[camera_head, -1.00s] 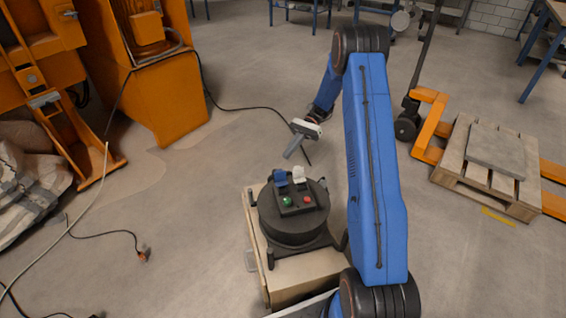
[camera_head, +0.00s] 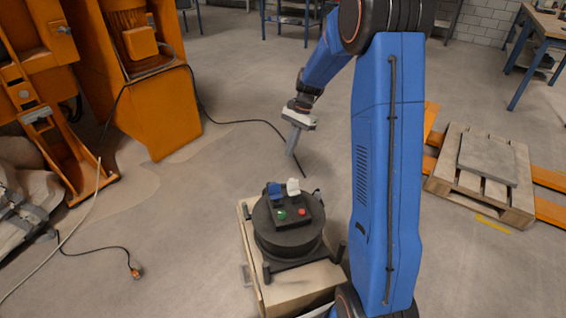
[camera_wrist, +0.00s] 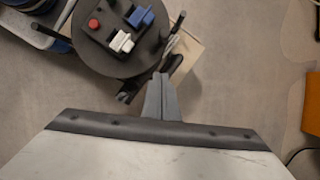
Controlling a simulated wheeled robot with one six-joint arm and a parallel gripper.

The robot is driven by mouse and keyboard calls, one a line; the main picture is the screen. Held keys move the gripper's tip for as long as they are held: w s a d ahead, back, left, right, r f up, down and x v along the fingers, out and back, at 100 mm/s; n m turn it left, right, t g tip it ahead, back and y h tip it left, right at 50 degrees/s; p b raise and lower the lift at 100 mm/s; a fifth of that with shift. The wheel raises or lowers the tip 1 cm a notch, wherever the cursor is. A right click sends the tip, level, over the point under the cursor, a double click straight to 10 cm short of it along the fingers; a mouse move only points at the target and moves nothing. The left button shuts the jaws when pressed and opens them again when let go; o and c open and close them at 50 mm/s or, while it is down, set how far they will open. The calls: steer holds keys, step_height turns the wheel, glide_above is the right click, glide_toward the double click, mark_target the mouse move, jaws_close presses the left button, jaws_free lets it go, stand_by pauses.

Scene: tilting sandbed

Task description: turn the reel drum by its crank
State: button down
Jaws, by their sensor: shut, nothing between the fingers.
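The reel drum (camera_head: 287,240) is a round black drum lying flat, with a black box on top. The box carries a green and a red button and a blue and a white flap. In the wrist view the drum (camera_wrist: 112,66) fills the upper middle. Several dark upright pegs stand around its rim, one of them a rod (camera_wrist: 178,22) at its right in the wrist view. I cannot tell which is the crank. My gripper (camera_head: 291,151) is shut and empty, pointing down above and behind the drum, apart from it. Its fingers (camera_wrist: 161,82) also show in the wrist view.
The drum stands on a pale wooden box (camera_head: 262,288). An orange machine (camera_head: 160,105) stands at left, with cables on the floor. A wooden pallet (camera_head: 476,194) with a grey slab lies at right. The floor around the box is mostly clear.

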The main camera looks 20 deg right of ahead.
steer(key=shift+s+a+f, duration=0.5)
steer(key=shift+a+f, duration=0.65)
steer(key=shift+f, duration=0.3)
steer(key=shift+s+a+f, duration=0.5)
steer(key=shift+a+f, duration=0.6)
steer(key=shift+f, duration=0.3)
steer(key=shift+s+a+f, duration=0.5)
steer(key=shift+a+f, duration=0.65)
steer(key=shift+f, duration=0.3)
steer(key=shift+a+n+g, duration=0.3)
steer(key=shift+a+n, duration=0.5)
steer(key=shift+a, duration=0.25)
steer(key=a+n, duration=0.1)
steer(key=s+a+n+h, duration=0.1)
steer(key=a+n, duration=0.1)
steer(key=a+n+g, duration=0.1)
steer(key=a, duration=0.1)
steer(key=shift+s+n, duration=0.3)
steer(key=shift+s+a+n+g+h, duration=0.3)
steer(key=shift+s+a+n+h, duration=0.45)
steer(key=shift+a+n, duration=0.4)
steer(key=shift+s+d, duration=0.1)
